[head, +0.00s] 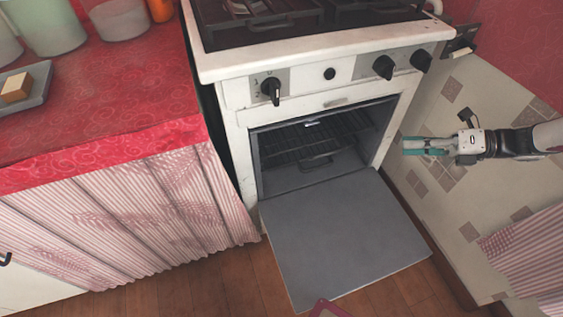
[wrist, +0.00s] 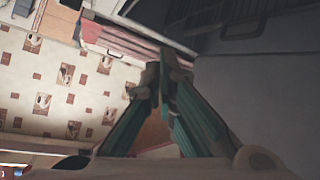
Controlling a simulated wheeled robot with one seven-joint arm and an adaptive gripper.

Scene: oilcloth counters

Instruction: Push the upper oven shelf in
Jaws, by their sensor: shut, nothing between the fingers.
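The oven (head: 335,103) stands open, its grey door (head: 345,235) folded down flat in front. The upper oven shelf (head: 318,132) is a dark wire rack high in the cavity; how far it sticks out is hard to tell. My gripper (head: 406,147), with teal fingers, is shut and empty. It is in the air to the right of the oven opening, apart from the shelf and pointing left. In the wrist view my gripper (wrist: 166,78) shows its fingertips together, with dark wire bars (wrist: 235,14) at the upper right.
Control knobs (head: 271,90) stick out above the oven opening. A red-covered counter (head: 100,90) with a striped curtain stands to the left. The open door spreads low over the wooden floor (head: 200,285).

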